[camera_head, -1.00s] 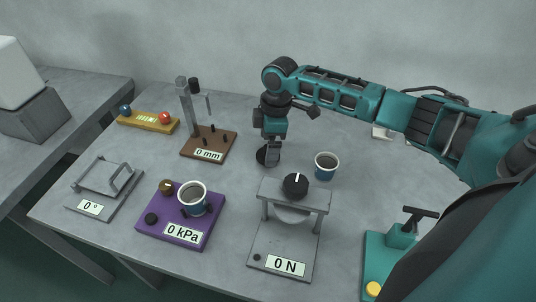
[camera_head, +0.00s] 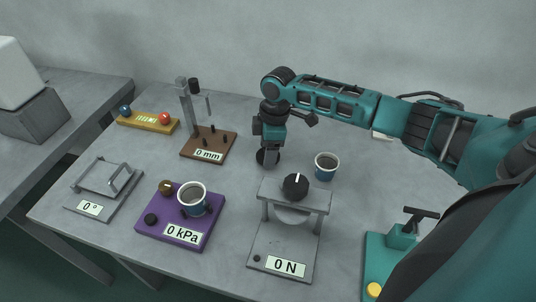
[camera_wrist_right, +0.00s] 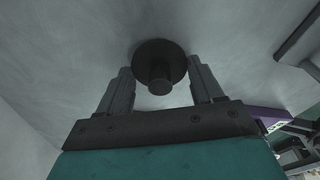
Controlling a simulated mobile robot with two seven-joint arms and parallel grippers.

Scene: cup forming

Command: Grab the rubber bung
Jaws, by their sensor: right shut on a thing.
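The black rubber bung (camera_head: 267,157) is at the lower end of my right gripper (camera_head: 271,153), over the middle back of the grey table in the head view. The right wrist view shows its round wide disc and narrower stub (camera_wrist_right: 160,62) between the two fingers of my right gripper (camera_wrist_right: 160,88). The right gripper is shut on the bung. I cannot tell whether the bung touches the tabletop. My left gripper is not in view.
A blue cup (camera_head: 327,167) stands close to the right of the gripper. The 0 N press (camera_head: 283,240) is in front, the brown 0 mm stand (camera_head: 208,143) to the left. A purple 0 kPa base (camera_head: 160,226) carries another cup (camera_head: 192,198).

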